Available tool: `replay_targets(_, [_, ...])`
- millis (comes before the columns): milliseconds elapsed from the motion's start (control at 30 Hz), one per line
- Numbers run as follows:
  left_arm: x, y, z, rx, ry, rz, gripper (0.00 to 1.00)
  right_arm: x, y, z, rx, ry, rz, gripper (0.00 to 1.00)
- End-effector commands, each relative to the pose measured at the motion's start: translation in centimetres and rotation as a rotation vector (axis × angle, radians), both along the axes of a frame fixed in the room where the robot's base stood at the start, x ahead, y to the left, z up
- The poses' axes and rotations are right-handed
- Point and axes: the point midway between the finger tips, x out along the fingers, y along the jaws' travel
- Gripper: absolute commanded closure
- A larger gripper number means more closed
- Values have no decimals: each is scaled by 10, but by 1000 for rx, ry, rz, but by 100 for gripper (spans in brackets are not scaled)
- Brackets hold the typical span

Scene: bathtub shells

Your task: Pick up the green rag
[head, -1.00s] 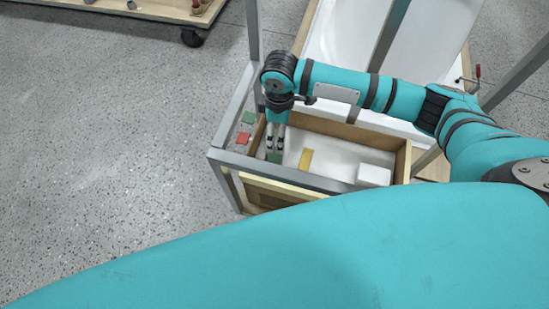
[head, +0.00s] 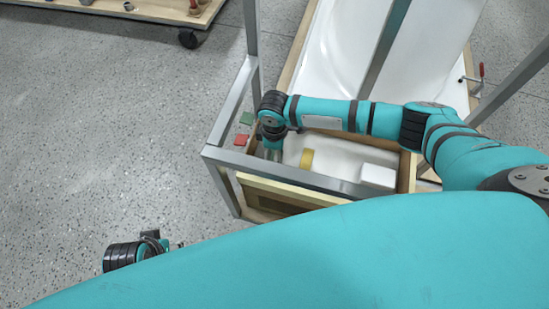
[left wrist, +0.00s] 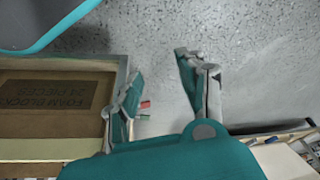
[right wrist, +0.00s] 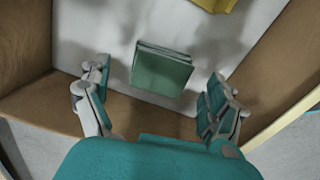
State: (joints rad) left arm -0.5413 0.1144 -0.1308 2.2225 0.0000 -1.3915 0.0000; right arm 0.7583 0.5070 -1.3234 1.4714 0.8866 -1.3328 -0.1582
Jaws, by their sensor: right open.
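The green rag (right wrist: 162,70) lies folded on the pale floor of a wooden crate (right wrist: 25,45), near one wall. In the right wrist view it lies between and a little beyond the fingertips of my open right gripper (right wrist: 157,85), untouched. In the head view my right gripper (head: 271,152) points down into the crate's left end (head: 405,170), and I cannot make out the rag clearly there. My left gripper (head: 172,245) is at the lower left, over the grey floor. Its fingers stand apart and empty in the left wrist view (left wrist: 160,75).
The crate also holds a yellow piece (head: 306,159) and a white block (head: 378,175). A metal frame (head: 225,100) surrounds it. Small green (head: 247,118) and red (head: 240,139) squares lie outside its left end. A white bathtub shell (head: 335,50) is behind.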

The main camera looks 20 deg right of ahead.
Motion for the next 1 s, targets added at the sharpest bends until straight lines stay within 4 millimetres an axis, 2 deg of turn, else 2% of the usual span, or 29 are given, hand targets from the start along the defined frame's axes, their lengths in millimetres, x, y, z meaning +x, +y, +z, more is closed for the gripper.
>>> replay_targets(33, [-1, 0, 6, -1, -7, 1, 60, 0, 0, -9, -2, 1, 0, 8])
replay_targets(200, [-4, 1, 25, 0, -14, 2, 60, 0, 0, -21, -1, 0, 1, 8])
replay_targets(467, [-5, 1, 28, 0, -14, 2, 60, 0, 0, -22, -1, 0, 0, 8])
replay_targets(567, [-5, 1, 28, 0, -14, 2, 60, 0, 0, -22, -1, 0, 0, 18])
replay_targets(933, [-5, 1, 28, 0, -15, 2, 60, 0, 0, -22, -1, 0, 0, 67])
replay_targets(1000, [-5, 1, 28, 0, -15, 2, 60, 0, 0, -22, -1, 0, 0, 68])
